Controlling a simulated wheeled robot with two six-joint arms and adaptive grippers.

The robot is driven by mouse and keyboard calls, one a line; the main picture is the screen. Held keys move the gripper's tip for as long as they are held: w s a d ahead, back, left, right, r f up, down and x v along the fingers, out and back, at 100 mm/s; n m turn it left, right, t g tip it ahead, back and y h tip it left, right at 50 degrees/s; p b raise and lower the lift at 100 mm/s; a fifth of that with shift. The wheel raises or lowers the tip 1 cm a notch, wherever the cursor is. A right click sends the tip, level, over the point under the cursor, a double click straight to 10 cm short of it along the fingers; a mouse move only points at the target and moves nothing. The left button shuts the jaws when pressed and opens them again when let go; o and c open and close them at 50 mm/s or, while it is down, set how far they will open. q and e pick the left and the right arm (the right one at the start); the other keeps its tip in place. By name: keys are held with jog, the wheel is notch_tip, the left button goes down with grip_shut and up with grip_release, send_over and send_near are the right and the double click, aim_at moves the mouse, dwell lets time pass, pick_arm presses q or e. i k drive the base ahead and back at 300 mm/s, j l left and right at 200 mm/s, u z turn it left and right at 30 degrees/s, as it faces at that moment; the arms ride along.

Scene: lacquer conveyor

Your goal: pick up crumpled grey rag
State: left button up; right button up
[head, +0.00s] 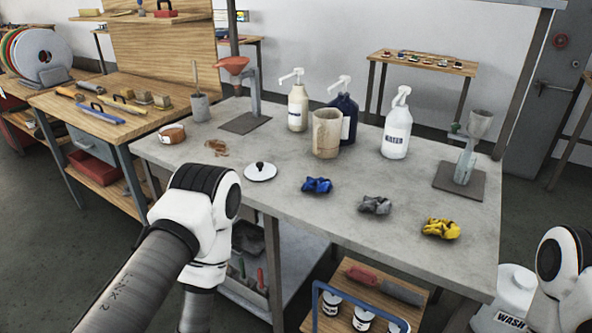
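The crumpled grey rag (375,205) lies on the grey table near its front edge, right of the middle of the head view. It sits between a crumpled blue rag (317,185) on its left and a crumpled yellow rag (440,228) on its right, apart from both. Nothing covers the grey rag. My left arm comes in from the lower left, in front of the table, with its links showing and its gripper out of view. Part of my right arm shows at the right edge. Its gripper is also out of view.
A white lid (260,172) lies left of the rags. A low cart (362,317) stands before the table.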

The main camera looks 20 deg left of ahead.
aim_at(380, 205)
jog(key=i+l+u, duration=0.15)
jog(key=u, duration=0.2)
jog(key=i+l+u, duration=0.15)
jog(key=u, duration=0.25)
jog(key=i+l+u, duration=0.15)
jog(key=l+u, duration=0.2)
